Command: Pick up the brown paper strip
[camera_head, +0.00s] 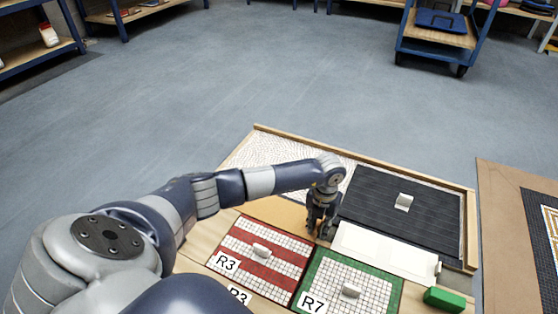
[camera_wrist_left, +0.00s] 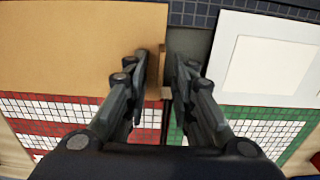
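The brown paper strip (camera_head: 272,210) lies flat behind the red-and-white panel (camera_head: 236,245), partly hidden by my left arm. In the left wrist view the strip (camera_wrist_left: 70,45) fills the upper left, with its right edge between my fingers. My left gripper (camera_head: 320,233) points down at the strip's right end. In the wrist view its fingers (camera_wrist_left: 164,58) are parted, the left one over the strip and the right one beyond its edge. Nothing is clearly held between them. Whether the fingertips touch the strip or the table, I cannot tell. My right gripper is out of view.
A green-bordered panel (camera_head: 335,275) marked R7 lies in front of the gripper. A white sheet (camera_head: 375,250) and a dark panel with a pale block (camera_head: 440,215) lie to the right. A green block (camera_head: 444,299) is near the front right. A wooden rim (camera_head: 350,154) bounds the back.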

